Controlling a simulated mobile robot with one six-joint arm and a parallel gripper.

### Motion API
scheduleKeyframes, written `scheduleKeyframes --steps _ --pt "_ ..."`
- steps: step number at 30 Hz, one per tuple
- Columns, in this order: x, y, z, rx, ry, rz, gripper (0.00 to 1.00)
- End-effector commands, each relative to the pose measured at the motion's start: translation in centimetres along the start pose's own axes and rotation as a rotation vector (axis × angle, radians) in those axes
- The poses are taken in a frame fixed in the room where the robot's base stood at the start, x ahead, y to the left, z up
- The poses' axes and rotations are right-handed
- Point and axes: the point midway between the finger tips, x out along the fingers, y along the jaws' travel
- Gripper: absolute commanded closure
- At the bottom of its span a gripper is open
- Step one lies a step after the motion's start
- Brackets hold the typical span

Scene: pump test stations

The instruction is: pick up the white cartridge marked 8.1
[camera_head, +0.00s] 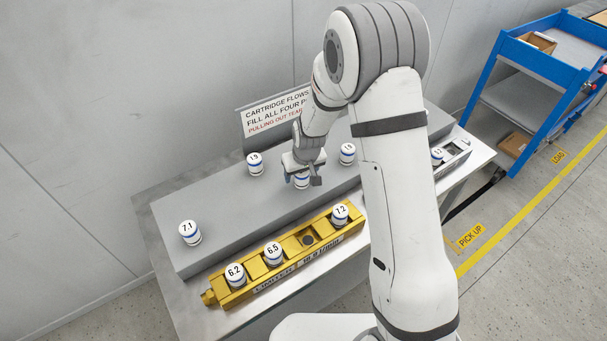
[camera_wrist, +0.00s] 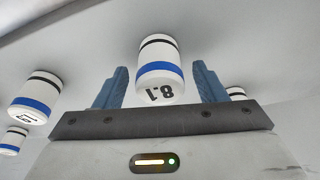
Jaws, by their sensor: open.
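The white cartridge marked 8.1 (camera_wrist: 160,68) has a blue band and a thin black band. It stands between the two blue fingers of my gripper (camera_wrist: 160,88) in the wrist view, with a gap showing on both sides. In the head view my gripper (camera_head: 303,177) points down over the grey raised block, and the cartridge (camera_head: 301,181) shows partly below it. My gripper is open. Its palm and the fingers hide part of the cartridge in the head view.
Cartridges 7.1 (camera_head: 190,232), 1.9 (camera_head: 255,163) and 1.5 (camera_head: 347,153) stand on the grey block (camera_head: 240,215). A yellow holder (camera_head: 325,245) in front holds 6.2, 6.5 and 7.2, with one empty hole. A sign (camera_head: 277,112) stands behind. A blue cart (camera_head: 545,75) is at right.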

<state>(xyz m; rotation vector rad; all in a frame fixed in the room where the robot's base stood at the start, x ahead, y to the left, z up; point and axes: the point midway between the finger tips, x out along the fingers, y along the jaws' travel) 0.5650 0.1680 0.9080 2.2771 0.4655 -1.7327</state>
Motion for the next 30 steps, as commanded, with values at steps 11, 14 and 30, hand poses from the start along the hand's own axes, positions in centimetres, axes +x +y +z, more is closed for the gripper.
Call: scheduleKeyframes --steps 11,14,30 --pt "0.71 0.06 0.03 0.001 0.0 0.0 0.38" --pt "0.7 0.07 0.03 0.001 0.0 0.0 0.46" --pt "0.66 0.14 0.01 0.002 0.001 0.001 0.87"
